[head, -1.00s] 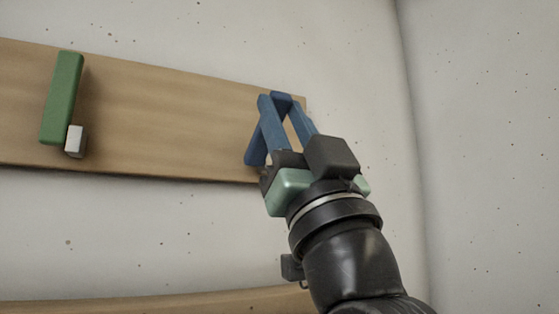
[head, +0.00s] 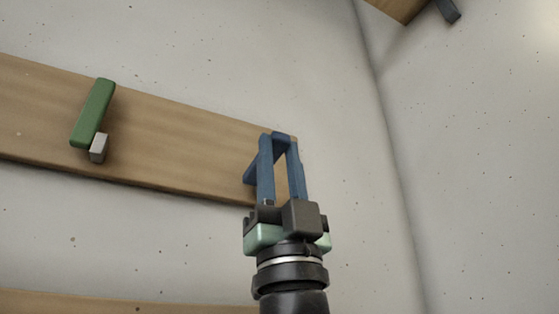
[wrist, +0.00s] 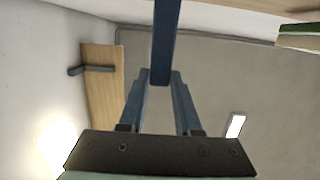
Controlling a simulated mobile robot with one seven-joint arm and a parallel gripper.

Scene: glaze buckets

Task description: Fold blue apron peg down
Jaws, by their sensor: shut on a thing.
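The blue apron peg (head: 251,173) is on the wooden board at its right end. In the head view its lower left part shows against the board, and it runs up to the right behind my fingers. My gripper (head: 281,140) has blue fingers that reach up from below and are shut on the peg near their tips. In the wrist view the peg (wrist: 166,40) is a dark blue bar coming down from the top edge to my gripper (wrist: 160,79). The fingers hide part of the peg in the head view.
The wooden board (head: 180,140) runs along the wall. A green peg (head: 94,112) with a pale block (head: 98,148) at its foot is on its left part. A second wooden strip (head: 110,302) is below. A wall corner is to the right. The wall between is clear.

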